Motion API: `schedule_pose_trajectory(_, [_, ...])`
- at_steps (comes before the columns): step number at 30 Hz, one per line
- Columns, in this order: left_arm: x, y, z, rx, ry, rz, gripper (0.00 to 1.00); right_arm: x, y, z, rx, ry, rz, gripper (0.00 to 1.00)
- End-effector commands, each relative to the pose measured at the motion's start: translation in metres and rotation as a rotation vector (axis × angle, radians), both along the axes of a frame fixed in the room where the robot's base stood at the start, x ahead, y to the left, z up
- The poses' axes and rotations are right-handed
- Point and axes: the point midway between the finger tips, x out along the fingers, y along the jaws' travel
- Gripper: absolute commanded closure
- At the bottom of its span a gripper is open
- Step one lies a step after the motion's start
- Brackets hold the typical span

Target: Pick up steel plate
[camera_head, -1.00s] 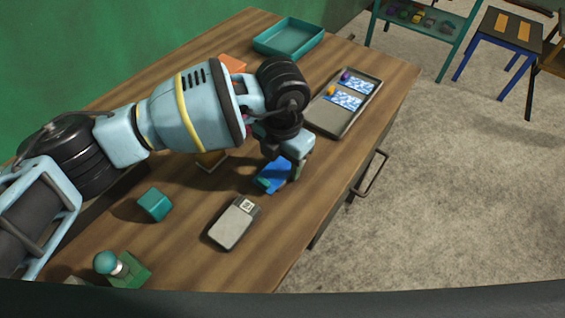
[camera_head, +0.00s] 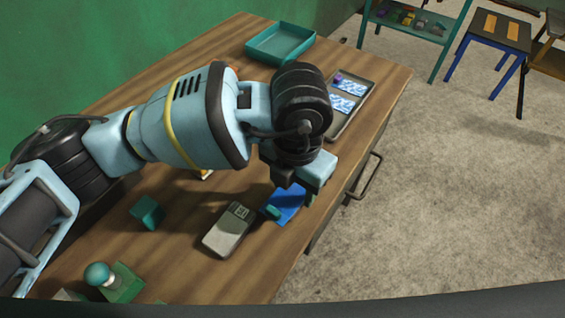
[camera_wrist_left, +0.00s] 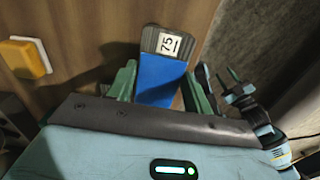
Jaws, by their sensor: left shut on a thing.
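A grey plate (camera_head: 226,232) with a darker end and a small white label lies flat on the table; I take it for the steel plate. My left gripper (camera_head: 288,207) is shut on a blue piece (camera_head: 288,202), up and right of the grey plate. In the left wrist view the blue piece (camera_wrist_left: 160,78) sits between the green fingers of my left gripper (camera_wrist_left: 158,85).
On the wooden table (camera_head: 195,268) are a teal cube (camera_head: 147,212), a green base with a teal ball (camera_head: 97,274), an empty teal tray (camera_head: 281,42) and a grey tray (camera_head: 366,97) with blue-white cards. A yellow block (camera_wrist_left: 25,57) lies left in the wrist view. A drawer handle (camera_head: 366,178) juts out.

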Motion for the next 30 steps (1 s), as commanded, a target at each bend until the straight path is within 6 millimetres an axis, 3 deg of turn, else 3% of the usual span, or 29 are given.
schedule_pose_trajectory(6, [-0.044, -0.019, 0.005, -0.002, -0.001, -0.004, 0.94, -0.001, 0.0, -0.003, 0.001, 0.004, 0.0, 0.64])
schedule_pose_trajectory(12, [-0.066, -0.028, 0.007, -0.003, 0.0, -0.003, 0.94, -0.001, 0.0, -0.004, 0.001, 0.004, 0.0, 0.64])
schedule_pose_trajectory(30, [-0.075, -0.032, 0.009, -0.002, -0.001, 0.0, 0.94, 0.002, 0.001, -0.003, 0.001, -0.002, -0.001, 0.64])
